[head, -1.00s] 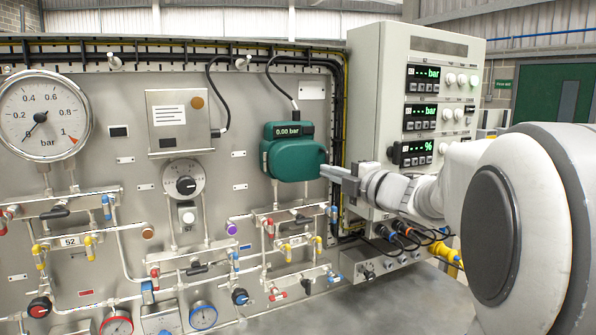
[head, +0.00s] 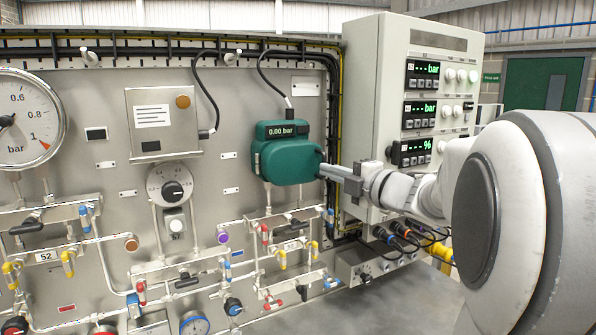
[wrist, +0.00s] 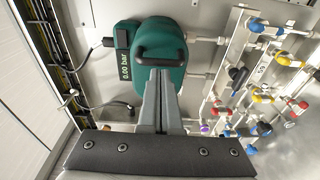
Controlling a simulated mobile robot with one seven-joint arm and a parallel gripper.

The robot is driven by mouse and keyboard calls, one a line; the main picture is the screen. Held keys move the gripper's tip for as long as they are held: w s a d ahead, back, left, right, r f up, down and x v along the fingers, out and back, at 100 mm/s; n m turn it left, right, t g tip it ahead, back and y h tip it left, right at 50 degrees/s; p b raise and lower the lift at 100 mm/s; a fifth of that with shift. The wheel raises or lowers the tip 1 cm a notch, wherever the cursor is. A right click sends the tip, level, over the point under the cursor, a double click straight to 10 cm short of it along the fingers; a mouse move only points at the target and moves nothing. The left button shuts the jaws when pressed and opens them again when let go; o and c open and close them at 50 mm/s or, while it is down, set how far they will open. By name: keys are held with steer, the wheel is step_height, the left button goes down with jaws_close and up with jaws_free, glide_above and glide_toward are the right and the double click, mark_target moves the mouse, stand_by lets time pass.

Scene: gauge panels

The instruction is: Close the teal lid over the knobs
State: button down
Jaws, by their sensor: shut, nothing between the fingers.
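The teal lid (head: 285,162) is on the gauge unit with the "0.00 bar" display (head: 281,130), in the middle of the head view. It lies across the front of the unit, and no knobs show under it. Whether it is fully flush I cannot tell. The lid also fills the upper middle of the wrist view (wrist: 168,85), with a dark bar handle (wrist: 160,52) across it. My gripper (head: 322,171) is shut and empty. Its fingertips (wrist: 160,71) are at the lid's right edge in the head view, close to the handle; contact is unclear.
A grey control box (head: 383,120) with green displays stands just right of the lid, behind my arm. A black cable (head: 270,75) runs into the unit's top. Valves and pipes (head: 290,245) sit below. A bench top (head: 370,305) lies in front.

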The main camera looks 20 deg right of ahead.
steer(key=shift+w+d+r, duration=0.2)
steer(key=shift+w+d, duration=0.45)
steer(key=shift+w, duration=0.2)
steer(key=shift+s+a+f+b, duration=0.1)
steer(key=shift+f+b, duration=0.05)
steer(key=shift+b, duration=0.15)
